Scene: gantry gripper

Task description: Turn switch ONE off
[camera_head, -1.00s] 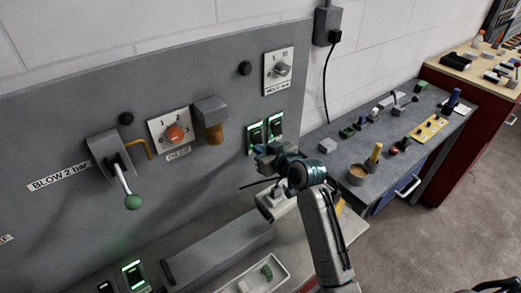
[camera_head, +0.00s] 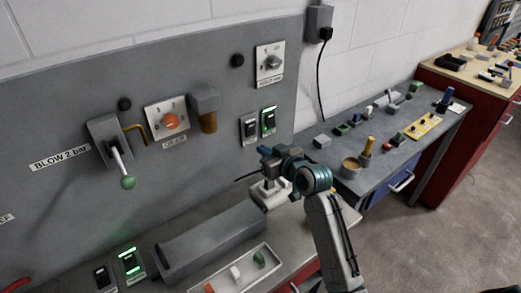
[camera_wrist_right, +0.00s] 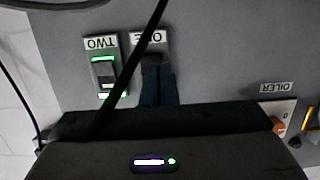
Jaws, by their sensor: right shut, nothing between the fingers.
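Switch ONE (camera_head: 249,129) is the left of two rocker switches on the grey panel in the head view, and it is unlit. Switch TWO (camera_head: 268,121) beside it glows green. In the wrist view, upside down, switch TWO (camera_wrist_right: 105,73) shows lit, and switch ONE (camera_wrist_right: 151,60) shows dark, partly hidden by my right gripper's blue fingers (camera_wrist_right: 154,82). My right gripper (camera_head: 264,151) is shut and empty, just below and in front of switch ONE in the head view. Whether it touches the switch I cannot tell. My left gripper is not in view.
An orange OILER knob (camera_head: 171,122), a green-tipped lever (camera_head: 127,182) and a HOLD knob (camera_head: 271,62) are on the panel. A lit switch (camera_head: 129,262) is at lower left. A tray (camera_head: 268,275) lies below. A cluttered workbench (camera_head: 345,185) stands right.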

